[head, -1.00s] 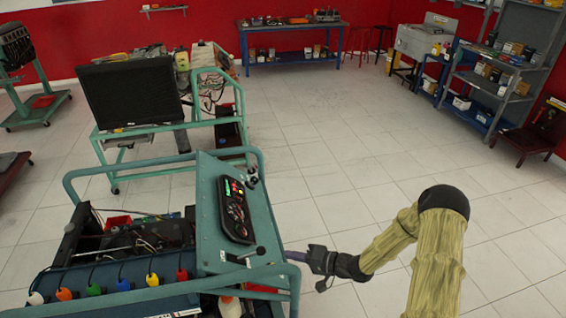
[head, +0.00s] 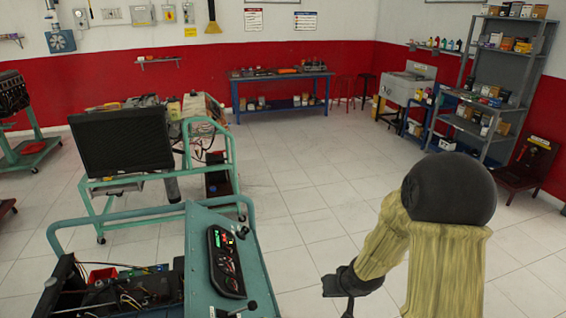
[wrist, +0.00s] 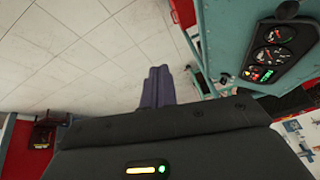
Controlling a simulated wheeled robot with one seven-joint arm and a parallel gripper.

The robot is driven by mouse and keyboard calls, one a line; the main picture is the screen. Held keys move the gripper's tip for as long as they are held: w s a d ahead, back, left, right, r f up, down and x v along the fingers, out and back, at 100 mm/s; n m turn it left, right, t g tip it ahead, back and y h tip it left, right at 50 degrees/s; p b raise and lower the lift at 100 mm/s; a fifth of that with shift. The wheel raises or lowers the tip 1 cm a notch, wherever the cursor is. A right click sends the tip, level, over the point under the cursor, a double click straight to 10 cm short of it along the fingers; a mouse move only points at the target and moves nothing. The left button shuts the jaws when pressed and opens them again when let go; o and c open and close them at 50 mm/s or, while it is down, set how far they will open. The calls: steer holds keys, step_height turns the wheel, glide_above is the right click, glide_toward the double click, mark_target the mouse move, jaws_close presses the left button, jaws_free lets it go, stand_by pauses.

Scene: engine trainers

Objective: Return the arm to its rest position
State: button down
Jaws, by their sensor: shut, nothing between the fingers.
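My arm (head: 440,240), in a yellowish sleeve with a dark joint, stands at the lower right of the head view. My gripper (wrist: 160,85) shows in the wrist view as two purple-grey fingers pressed together, with nothing between them. In the head view the hand is dark and low in the picture, and its fingers cannot be made out. It is to the right of the teal engine trainer's sloped panel (head: 222,265), apart from it. The same panel, with gauges, shows at the upper right of the wrist view (wrist: 225,40).
A second trainer with a black radiator (head: 122,142) stands further back on the left. A blue workbench (head: 282,78) is against the red wall, with grey shelves (head: 490,85) at the right. The tiled floor (head: 310,195) in the middle is clear.

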steer(key=s+r+g, duration=0.1)
steer(key=s+r, duration=0.4)
steer(key=s, duration=0.2)
steer(key=s+d+r+g+h, duration=0.1)
steer(key=s+r, duration=0.3)
steer(key=s, duration=0.4)
steer(key=shift+d+r+m+g+h, duration=0.15)
steer(key=shift+r+m+g+h, duration=0.15)
steer(key=shift+r, duration=0.05)
steer(key=shift+s, duration=0.1)
